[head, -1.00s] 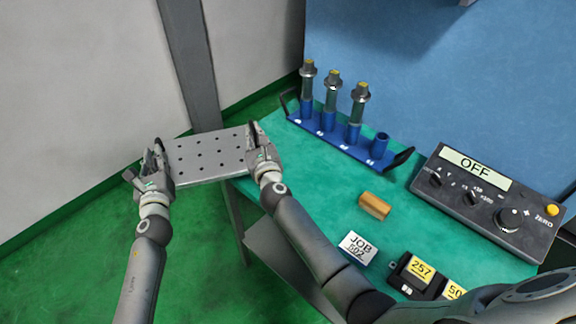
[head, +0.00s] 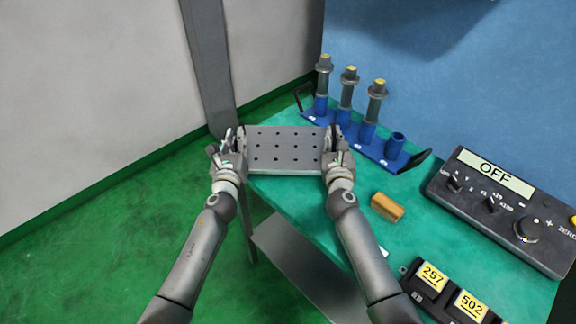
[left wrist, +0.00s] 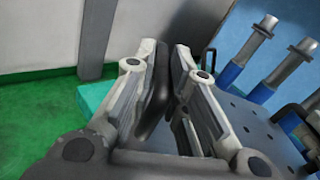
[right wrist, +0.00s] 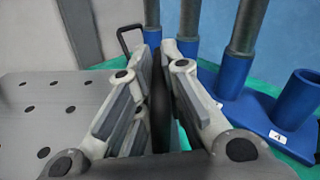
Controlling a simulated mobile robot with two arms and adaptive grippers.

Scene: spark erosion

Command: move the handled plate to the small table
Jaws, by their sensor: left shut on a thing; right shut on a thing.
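The handled plate (head: 284,150) is a grey metal plate with rows of holes, held roughly level between my two grippers at the left end of the green-topped table (head: 300,205). My left gripper (head: 228,143) is shut on the plate's left dark handle, which also shows between the fingers in the left wrist view (left wrist: 160,105). My right gripper (head: 335,142) is shut on the right handle; the dark handle stands between its fingers in the right wrist view (right wrist: 162,100). I cannot tell whether the plate touches the tabletop. No separate small table is clearly identifiable.
A blue rack (head: 372,150) with several sockets, three holding tools, stands just behind and right of the plate. A wooden block (head: 387,207), number holders (head: 450,292) and a control box (head: 500,210) marked OFF lie right. Green floor is free at left.

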